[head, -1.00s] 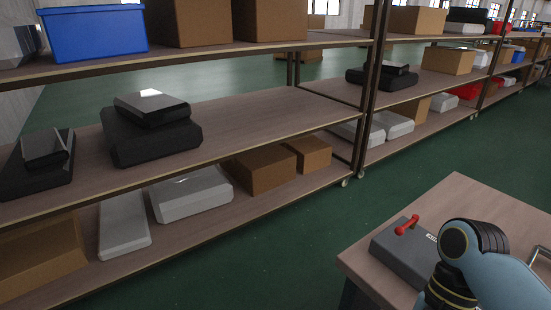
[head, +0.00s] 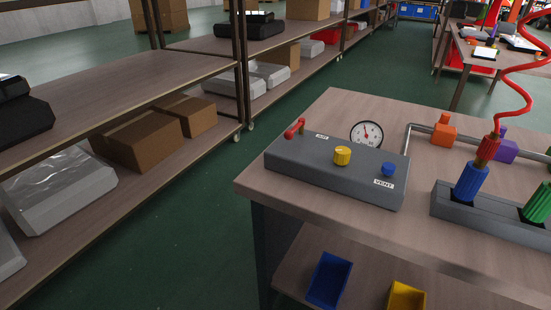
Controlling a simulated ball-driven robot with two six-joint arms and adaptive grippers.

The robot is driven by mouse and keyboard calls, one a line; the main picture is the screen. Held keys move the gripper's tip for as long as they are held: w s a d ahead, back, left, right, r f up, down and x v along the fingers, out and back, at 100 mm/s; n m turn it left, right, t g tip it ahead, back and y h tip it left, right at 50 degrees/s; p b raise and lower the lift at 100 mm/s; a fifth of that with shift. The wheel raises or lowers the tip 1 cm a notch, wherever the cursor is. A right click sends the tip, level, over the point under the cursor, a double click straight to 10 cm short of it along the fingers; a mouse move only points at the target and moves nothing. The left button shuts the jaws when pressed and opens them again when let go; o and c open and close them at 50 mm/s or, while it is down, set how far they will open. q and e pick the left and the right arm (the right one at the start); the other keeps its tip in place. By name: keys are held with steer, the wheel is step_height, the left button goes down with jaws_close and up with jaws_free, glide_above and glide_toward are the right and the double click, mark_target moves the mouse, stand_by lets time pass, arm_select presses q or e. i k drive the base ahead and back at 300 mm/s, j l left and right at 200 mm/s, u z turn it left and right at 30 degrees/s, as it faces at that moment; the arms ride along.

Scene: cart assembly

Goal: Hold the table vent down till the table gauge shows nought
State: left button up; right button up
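The table vent is a small blue button (head: 389,169) on the right part of a grey control box (head: 325,175), beside a label reading VENT. It stands up from the box and nothing touches it. The table gauge (head: 367,134) is a round white dial with a dark rim just behind the box. Its needle seems to point roughly upward; the figures are too small to read. A yellow knob (head: 342,155) sits mid-box, and a red-ended lever (head: 294,128) is at its left end. Neither of my grippers is in view.
The box stands on a wooden table (head: 285,255). A grey pipe (head: 412,128), an orange block (head: 444,131) and a grey rack (head: 470,211) with blue and green handles lie to the right. A red hose (head: 508,88) hangs there. Shelves (head: 130,80) stand left across green floor.

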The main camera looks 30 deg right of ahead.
mark_target(388, 169)
steer(key=z, duration=1.35)
